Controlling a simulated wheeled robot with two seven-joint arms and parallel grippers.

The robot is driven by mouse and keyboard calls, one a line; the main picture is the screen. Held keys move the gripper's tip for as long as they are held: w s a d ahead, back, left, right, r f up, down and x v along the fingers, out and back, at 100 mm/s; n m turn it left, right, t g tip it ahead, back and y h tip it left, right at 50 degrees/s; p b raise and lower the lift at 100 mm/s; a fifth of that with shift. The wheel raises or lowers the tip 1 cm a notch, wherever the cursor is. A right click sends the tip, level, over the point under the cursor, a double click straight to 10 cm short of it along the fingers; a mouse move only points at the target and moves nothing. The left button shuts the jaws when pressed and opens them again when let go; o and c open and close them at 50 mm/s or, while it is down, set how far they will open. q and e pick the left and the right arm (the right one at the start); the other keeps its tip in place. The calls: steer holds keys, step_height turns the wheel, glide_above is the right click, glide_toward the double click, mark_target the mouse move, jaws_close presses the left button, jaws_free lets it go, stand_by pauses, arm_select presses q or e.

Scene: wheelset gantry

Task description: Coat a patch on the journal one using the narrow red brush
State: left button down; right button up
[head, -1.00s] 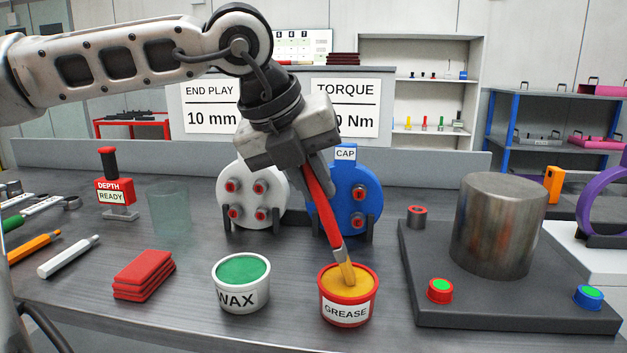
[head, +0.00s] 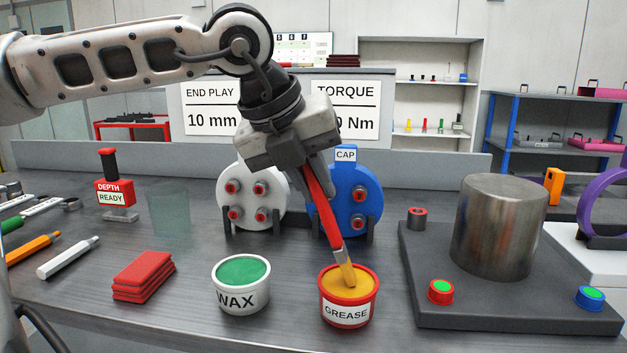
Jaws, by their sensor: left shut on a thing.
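My left gripper (head: 306,172) is shut on the narrow red brush (head: 321,205) and holds it tilted, bristles down. The bristle end is in the yellow grease of the red tub labelled GREASE (head: 349,297). How deep the bristles sit is hard to tell. A thick metal cylinder, which looks like the journal (head: 497,228), stands upright on a dark base plate (head: 440,270) at the right. Its visible side is bare metal with some reddish reflections. My right gripper is not in view.
A white tub labelled WAX (head: 241,286) stands left of the grease. Red folded cloths (head: 143,276) lie further left. A white disc (head: 250,195) and a blue CAP disc (head: 358,190) stand behind. Two green-topped red and blue buttons (head: 441,291) sit on the base plate.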

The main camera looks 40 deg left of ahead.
arm_select(q)
steer(key=shift+f, duration=0.15)
steer(key=shift+r+p, duration=2.45)
steer(key=shift+r, duration=1.2)
steer(key=shift+f, duration=0.1)
